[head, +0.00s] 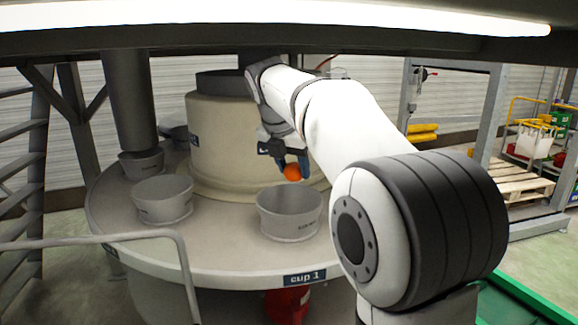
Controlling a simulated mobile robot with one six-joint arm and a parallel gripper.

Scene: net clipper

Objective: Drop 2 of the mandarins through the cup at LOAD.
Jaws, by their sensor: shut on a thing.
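My gripper (291,170) is shut on an orange mandarin (292,173) and points downward. In the picture the mandarin is just above the far rim of a grey cup (289,216). I cannot tell whether it is directly over the opening. This cup stands on the front of the round table, above a blue "cup 1" sign (305,278) on the table's edge. The inside bottom of the cup is hidden. I can read no LOAD sign, and no other mandarins show.
More grey cups stand on the round table (230,225), at left (163,200) and under a dark vertical pipe (129,100). A beige drum (235,145) rises in the middle. A handrail (90,240) crosses the left front. Part of a green container (520,300) shows at lower right.

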